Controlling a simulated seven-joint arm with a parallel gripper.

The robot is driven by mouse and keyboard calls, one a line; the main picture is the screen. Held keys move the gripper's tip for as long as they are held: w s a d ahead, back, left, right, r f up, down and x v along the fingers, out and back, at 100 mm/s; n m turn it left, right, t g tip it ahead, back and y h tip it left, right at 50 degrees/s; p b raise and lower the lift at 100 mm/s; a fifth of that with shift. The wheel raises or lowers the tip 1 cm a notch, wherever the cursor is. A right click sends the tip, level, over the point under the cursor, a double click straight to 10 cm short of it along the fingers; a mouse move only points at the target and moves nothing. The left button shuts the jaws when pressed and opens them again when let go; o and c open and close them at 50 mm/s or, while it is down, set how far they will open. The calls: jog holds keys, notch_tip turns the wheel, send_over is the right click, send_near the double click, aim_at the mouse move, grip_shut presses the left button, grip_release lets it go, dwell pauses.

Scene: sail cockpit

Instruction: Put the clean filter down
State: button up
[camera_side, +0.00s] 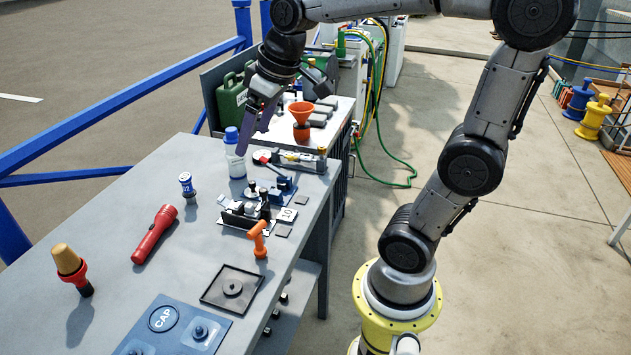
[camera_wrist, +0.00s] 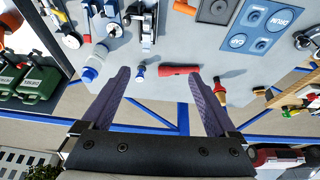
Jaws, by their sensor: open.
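I cannot tell which thing is the clean filter; no object shows held in my gripper. My gripper (camera_wrist: 160,76) is open and empty, its two purple fingers spread wide above the bench. In the side view my gripper (camera_side: 243,150) is over the far part of the grey bench (camera_side: 150,240), close to a white bottle with a blue cap (camera_side: 235,158). In the wrist view a small blue-and-white container (camera_wrist: 140,71) and a red torch (camera_wrist: 178,70) appear between the fingers, farther off. A square black tray with a round knob (camera_side: 232,288) lies near the bench's right edge.
A blue CAP panel (camera_side: 172,328) lies at the front, a tan-topped red object (camera_side: 70,266) at left. An orange funnel (camera_side: 301,115) and green cans (camera_side: 232,100) stand behind. Bare bench shows around the torch.

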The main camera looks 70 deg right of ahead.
jog(key=s+a+f, duration=0.2)
jog(key=s, duration=0.4)
jog(key=s+a+f+t, duration=0.1)
jog(key=s+a+f, duration=0.2)
jog(key=s, duration=0.4)
jog(key=shift+s+a, duration=0.2)
jog(key=shift+s, duration=0.05)
